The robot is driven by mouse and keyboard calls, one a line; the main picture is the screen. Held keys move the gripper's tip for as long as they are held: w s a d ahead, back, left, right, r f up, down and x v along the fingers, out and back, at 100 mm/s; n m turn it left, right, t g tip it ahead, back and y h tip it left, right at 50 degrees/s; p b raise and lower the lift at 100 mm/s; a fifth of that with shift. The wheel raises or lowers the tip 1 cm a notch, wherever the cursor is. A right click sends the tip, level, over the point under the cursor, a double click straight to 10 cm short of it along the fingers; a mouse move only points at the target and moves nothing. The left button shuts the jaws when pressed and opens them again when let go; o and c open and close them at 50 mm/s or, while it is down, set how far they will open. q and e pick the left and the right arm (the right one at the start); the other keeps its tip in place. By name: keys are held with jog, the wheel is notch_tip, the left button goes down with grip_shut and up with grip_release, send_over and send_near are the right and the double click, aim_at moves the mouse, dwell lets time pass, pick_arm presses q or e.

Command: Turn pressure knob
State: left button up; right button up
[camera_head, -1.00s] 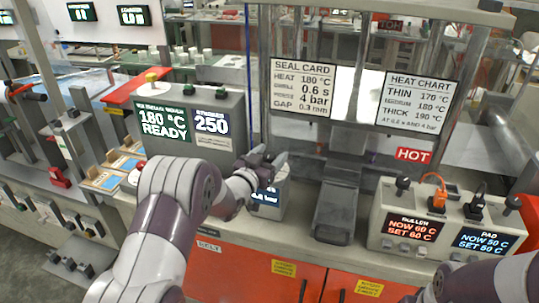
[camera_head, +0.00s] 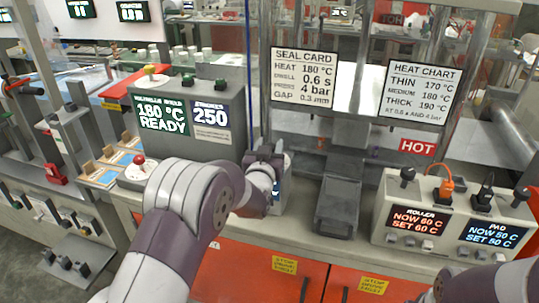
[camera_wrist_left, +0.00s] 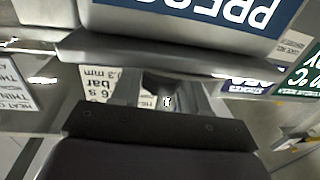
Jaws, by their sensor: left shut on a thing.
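The pressure unit is a small grey box (camera_head: 284,190) with a blue display, mostly behind my left wrist in the head view. Its blue panel (camera_wrist_left: 215,12) fills the top of the left wrist view upside down, with the letters "PRESS" partly legible. My left gripper (camera_head: 267,157) is at the top of this box, shut on the pressure knob. The knob is hidden by the gripper in the head view; a dark rounded piece (camera_wrist_left: 160,86) between the fingers in the left wrist view seems to be it. My right gripper is out of view.
A grey sealer unit reading "180 °C READY" (camera_head: 163,119) stands close on the left. A seal card (camera_head: 304,80) and heat chart (camera_head: 421,91) hang behind. A roller and pad control box (camera_head: 455,212) with several knobs stands right, beyond a dark grey block (camera_head: 338,205).

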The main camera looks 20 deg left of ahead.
pick_arm(q)
jog(key=shift+d+n+y, duration=0.1)
jog(key=shift+n+y, duration=0.7)
jog(key=shift+y, duration=0.4)
jog(key=shift+r+n+g+y+p, duration=0.1)
jog(key=shift+n+g+y+p, duration=0.45)
jog(key=shift+y, duration=0.55)
jog(key=shift+n+g+y+p, duration=0.2)
jog(key=shift+n+g+y, duration=0.35)
jog(key=shift+n+y, duration=0.5)
jog(key=shift+y, duration=0.35)
jog(key=o, duration=0.9)
jog(key=shift+o, duration=0.2)
jog(key=shift+s, duration=0.2)
jog(key=b+v, duration=0.1)
jog(key=v, duration=1.1)
